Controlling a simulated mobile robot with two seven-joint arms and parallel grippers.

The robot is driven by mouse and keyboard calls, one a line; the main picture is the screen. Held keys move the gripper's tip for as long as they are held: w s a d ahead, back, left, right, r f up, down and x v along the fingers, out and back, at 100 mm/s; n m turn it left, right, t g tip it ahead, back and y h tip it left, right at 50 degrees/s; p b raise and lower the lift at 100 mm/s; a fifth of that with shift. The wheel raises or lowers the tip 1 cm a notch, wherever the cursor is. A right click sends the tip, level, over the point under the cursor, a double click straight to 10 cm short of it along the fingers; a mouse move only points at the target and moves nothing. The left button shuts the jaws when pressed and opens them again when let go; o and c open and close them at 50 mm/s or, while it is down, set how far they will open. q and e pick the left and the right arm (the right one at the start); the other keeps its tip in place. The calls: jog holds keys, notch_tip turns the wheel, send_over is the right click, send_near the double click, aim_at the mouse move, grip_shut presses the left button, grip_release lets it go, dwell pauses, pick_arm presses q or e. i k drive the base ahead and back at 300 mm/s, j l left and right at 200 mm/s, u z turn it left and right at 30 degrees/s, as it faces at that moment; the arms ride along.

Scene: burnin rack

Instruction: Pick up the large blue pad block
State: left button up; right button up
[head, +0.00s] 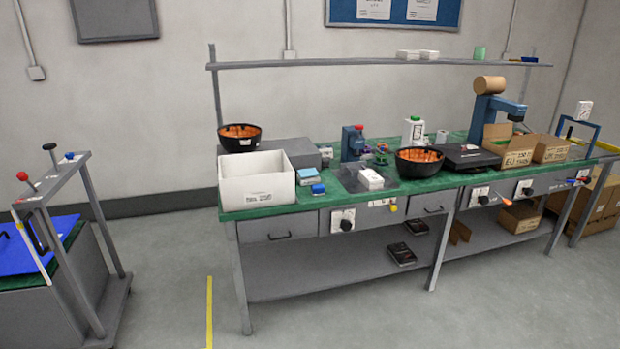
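A light blue flat block (307,173), which looks like a pad, lies on the green-topped workbench just right of the white bin. A smaller darker blue item (318,188) sits just in front of it, towards the bench's front edge. From this distance I cannot read any marking on either. Neither of my grippers shows in the head view.
The long workbench (270,213) carries a white bin (257,184), black bowls with orange contents (419,160), a blue press (352,143) and cardboard boxes (505,146). A grey cart with a blue panel (38,246) stands left. Open floor (170,270) lies between.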

aim_at(319, 189)
jog(key=i+l+z, duration=0.15)
jog(key=i, duration=0.65)
jog(key=i+l+z, duration=0.15)
jog(key=i, duration=0.7)
jog(key=l, duration=0.1)
